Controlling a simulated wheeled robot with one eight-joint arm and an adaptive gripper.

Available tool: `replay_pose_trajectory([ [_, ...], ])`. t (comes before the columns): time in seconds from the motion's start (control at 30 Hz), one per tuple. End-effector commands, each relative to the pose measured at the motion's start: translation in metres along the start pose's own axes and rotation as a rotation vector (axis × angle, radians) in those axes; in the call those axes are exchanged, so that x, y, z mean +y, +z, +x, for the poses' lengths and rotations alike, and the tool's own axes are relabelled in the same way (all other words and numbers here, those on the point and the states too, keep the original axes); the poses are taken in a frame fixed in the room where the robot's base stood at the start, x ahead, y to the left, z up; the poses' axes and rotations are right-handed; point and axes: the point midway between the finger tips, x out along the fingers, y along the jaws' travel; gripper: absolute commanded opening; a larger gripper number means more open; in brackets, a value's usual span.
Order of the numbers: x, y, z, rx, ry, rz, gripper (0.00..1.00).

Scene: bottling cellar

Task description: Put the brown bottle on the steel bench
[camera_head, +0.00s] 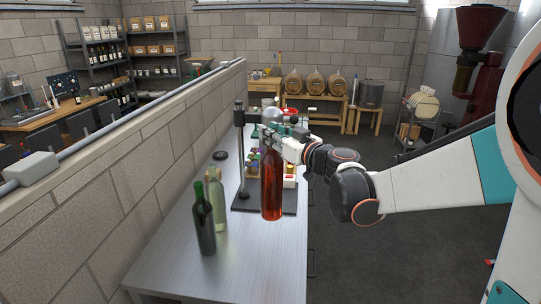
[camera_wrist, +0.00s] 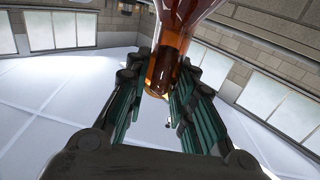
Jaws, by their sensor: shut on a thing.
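The brown bottle (camera_head: 271,188) is upright, and my gripper (camera_head: 272,140) is shut on its neck from the right. In the wrist view, the bottle's amber glass (camera_wrist: 180,35) shows between the two dark green finger pads of my gripper (camera_wrist: 160,95). The steel bench (camera_head: 255,255) runs along the block wall below the bottle. The bottle's foot shows over the front of a dark base plate on the bench. I cannot tell whether the foot touches anything or hangs above it. My fingers hide the top of the bottle.
A dark green bottle (camera_head: 204,222) and a pale green bottle (camera_head: 217,203) stand on the bench's left side. A black stand (camera_head: 241,150) rises behind the brown bottle, near small coloured items. The bench front is clear. The low block wall (camera_head: 120,190) borders its left edge.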

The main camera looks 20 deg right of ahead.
Motion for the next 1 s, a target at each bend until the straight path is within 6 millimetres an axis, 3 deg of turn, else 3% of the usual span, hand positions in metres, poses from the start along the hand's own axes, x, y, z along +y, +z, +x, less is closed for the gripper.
replay_pose_trajectory([
  [0.6, 0.001, 0.123, 0.001, 0.001, 0.000, 0.001, 0.00],
  [1.0, 0.000, 0.150, 0.000, 0.001, 0.000, 0.001, 0.00],
])
